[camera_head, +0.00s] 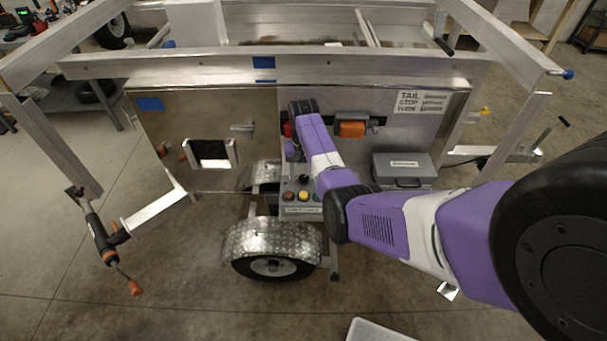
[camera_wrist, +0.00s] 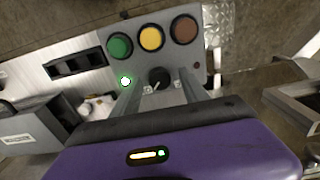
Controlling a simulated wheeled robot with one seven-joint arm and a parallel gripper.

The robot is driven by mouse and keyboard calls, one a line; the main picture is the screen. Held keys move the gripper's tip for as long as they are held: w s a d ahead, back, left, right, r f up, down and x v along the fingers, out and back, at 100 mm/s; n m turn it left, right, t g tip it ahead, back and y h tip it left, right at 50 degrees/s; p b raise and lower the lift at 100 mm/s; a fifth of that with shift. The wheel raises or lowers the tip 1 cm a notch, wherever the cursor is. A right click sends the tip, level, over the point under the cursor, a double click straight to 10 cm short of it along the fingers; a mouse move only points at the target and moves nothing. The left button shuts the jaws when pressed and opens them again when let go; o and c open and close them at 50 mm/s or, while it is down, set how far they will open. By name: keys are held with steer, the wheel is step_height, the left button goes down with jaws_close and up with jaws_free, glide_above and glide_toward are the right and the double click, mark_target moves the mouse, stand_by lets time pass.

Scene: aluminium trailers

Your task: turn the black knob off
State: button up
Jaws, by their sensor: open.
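In the wrist view the black knob (camera_wrist: 159,77) sits on a grey control panel, below a row of green (camera_wrist: 120,45), yellow (camera_wrist: 151,37) and brownish-red (camera_wrist: 184,29) round buttons. A small light (camera_wrist: 125,81) to the left of the knob glows white-green. My gripper (camera_wrist: 158,83) is open, with one finger on each side of the knob. I cannot tell whether the fingers touch it. In the head view the control box (camera_head: 300,211) shows on the trailer's side, partly behind my arm. The knob and my fingers cannot be made out there.
The trailer wheel and tread-plate fender (camera_head: 270,240) stand below the box. A grey case (camera_head: 403,168) is to the right on the trailer's side. A bar with an orange tip (camera_head: 105,240) juts out at the left. Concrete floor in front is mostly clear.

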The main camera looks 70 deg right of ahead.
steer(key=shift+f, duration=0.1)
jaws_close()
steer(key=shift+n, duration=0.3)
steer(key=n+p, duration=0.1)
steer(key=n, duration=0.2)
steer(key=shift+n, duration=0.3)
steer(key=n+p, duration=0.1)
steer(key=n, duration=0.3)
steer(key=shift+n, duration=0.3)
steer(key=n, duration=0.4)
steer(key=shift+p, duration=0.3)
steer(key=n, duration=0.5)
steer(key=shift+n, duration=0.3)
